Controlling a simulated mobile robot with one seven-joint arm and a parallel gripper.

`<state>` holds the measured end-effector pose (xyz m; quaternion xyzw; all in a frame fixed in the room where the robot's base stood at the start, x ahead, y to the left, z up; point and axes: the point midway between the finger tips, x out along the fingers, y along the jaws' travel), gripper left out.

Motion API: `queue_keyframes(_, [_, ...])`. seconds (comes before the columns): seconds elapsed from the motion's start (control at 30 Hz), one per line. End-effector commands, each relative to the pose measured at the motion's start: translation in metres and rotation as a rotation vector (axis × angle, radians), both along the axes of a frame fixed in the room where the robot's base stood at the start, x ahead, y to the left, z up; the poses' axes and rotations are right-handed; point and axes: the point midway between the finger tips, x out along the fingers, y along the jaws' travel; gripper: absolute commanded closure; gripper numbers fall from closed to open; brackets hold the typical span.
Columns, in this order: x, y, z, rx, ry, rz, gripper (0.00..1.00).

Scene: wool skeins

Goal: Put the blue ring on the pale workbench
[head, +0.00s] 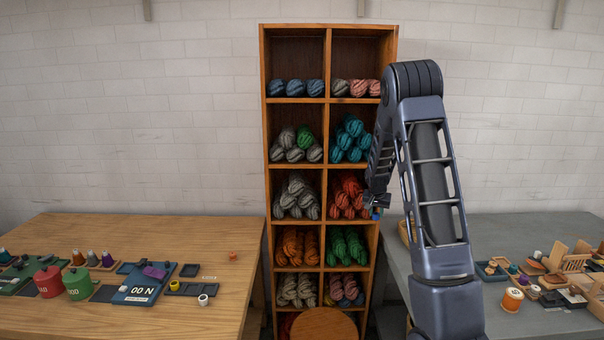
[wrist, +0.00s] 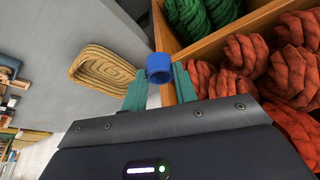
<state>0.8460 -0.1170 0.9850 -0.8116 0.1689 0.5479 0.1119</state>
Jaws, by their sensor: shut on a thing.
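The blue ring (wrist: 158,68) is between the tips of my gripper (wrist: 160,84) in the wrist view, and the gripper is shut on it. In the head view my gripper (head: 377,212) is in front of the right edge of the shelf, at the height of the red skeins; the ring is barely visible there. Two benches show: a light brown wooden one (head: 190,240) at left and a grey one (head: 500,232) at right. I cannot tell for sure which is called pale; the wooden one is lighter in colour.
The wooden shelf (head: 264,130) full of skeins stands between the benches. A round wooden top (head: 325,325) is in front of it. A woven basket (wrist: 103,65) is near my gripper.

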Motion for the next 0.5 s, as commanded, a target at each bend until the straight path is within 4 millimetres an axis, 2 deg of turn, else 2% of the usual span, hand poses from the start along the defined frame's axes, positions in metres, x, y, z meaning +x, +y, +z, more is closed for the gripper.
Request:
queue_keyframes(0.1, [0.006, 0.024, -0.001, 0.001, -0.006, 0.070, 0.92])
queue_keyframes(0.2, [0.008, 0.034, -0.001, 0.000, -0.008, 0.101, 0.92])
queue_keyframes(0.37, [0.009, 0.037, -0.001, 0.000, -0.009, 0.111, 0.92])
queue_keyframes(0.5, [0.010, 0.032, -0.001, -0.001, -0.009, 0.102, 0.92])
